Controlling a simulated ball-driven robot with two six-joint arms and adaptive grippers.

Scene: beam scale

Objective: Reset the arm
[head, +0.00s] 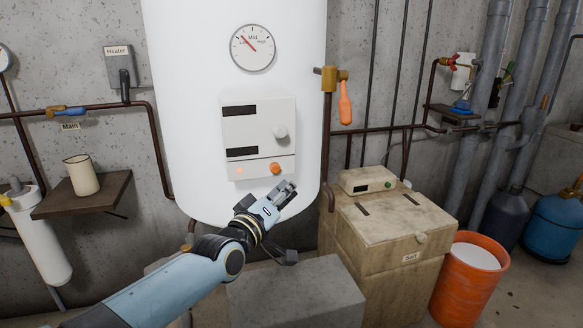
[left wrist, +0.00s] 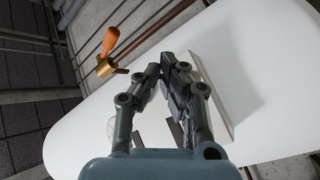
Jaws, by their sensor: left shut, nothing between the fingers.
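My left arm comes in from the lower left in the head view. Its gripper (head: 287,190) is in front of the lower part of a white boiler tank (head: 190,110), just below the control panel (head: 258,110). The fingers are shut with nothing between them. In the left wrist view the two dark fingers (left wrist: 172,62) meet at their tips in front of the white tank (left wrist: 270,60). My right gripper is not in view.
An orange-handled valve (head: 345,100) is right of the tank; it also shows in the left wrist view (left wrist: 110,42). A grey block (head: 300,290) stands below. A salt box (head: 390,225) and an orange bucket (head: 470,275) stand right. A shelf (head: 80,195) with a jug (head: 82,174) is left.

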